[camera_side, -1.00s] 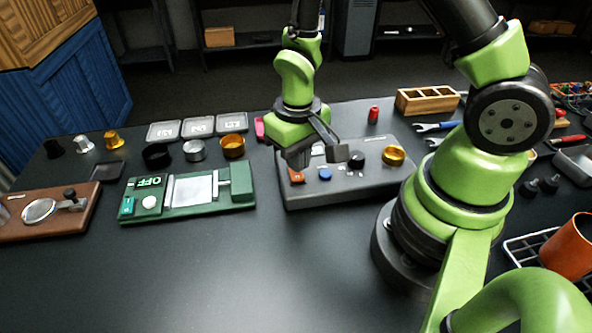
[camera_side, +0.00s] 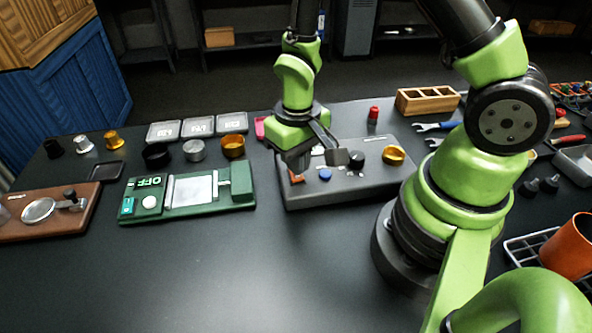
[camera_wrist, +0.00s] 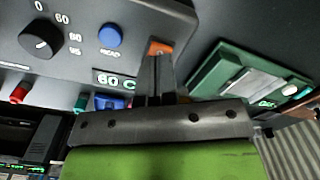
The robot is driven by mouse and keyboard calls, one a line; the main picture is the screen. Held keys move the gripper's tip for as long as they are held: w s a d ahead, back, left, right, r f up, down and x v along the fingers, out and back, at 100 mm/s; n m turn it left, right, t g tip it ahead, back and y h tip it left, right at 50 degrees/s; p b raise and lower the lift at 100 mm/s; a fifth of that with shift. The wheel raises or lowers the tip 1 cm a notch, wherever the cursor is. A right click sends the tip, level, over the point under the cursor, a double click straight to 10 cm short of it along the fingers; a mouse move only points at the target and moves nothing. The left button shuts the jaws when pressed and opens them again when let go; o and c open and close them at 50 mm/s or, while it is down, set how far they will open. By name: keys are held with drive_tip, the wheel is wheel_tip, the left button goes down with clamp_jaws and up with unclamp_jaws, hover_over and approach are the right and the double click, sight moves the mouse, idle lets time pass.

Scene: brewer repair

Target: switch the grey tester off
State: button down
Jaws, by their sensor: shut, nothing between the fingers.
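The grey tester (camera_side: 345,192) lies flat on the dark table, right of the green device. It carries an orange switch (camera_side: 296,178) at its left end, a blue button (camera_side: 325,174) and a black knob (camera_side: 357,158). My gripper (camera_side: 299,168) is shut and empty, pointing down at the orange switch. In the wrist view, my gripper's fingertips (camera_wrist: 158,58) partly cover the orange switch (camera_wrist: 160,46); I cannot tell whether they touch it. The tester's display (camera_wrist: 113,80) is lit and reads 60 C. Which way the switch is tipped is hidden.
The green device (camera_side: 185,213) with an OFF display stands close on the left. A brass ring (camera_side: 394,155) sits at the tester's right end, and a red object (camera_side: 373,114) stands behind it. The table in front is clear.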

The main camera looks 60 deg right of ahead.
drive_tip(key=shift+f, duration=0.95)
idle(0.3)
drive_tip(key=shift+r, duration=3.55)
drive_tip(key=shift+r, duration=0.1)
drive_tip(key=s+r+t+y, duration=0.1)
drive_tip(key=s+r+t, duration=0.2)
drive_tip(key=r, duration=0.6)
drive_tip(key=s+a+r+m+t+y, duration=0.1)
drive_tip(key=s+r+t, duration=0.3)
drive_tip(key=s+r, duration=0.3)
drive_tip(key=shift+a+r, duration=0.25)
drive_tip(key=shift+r, duration=1.4)
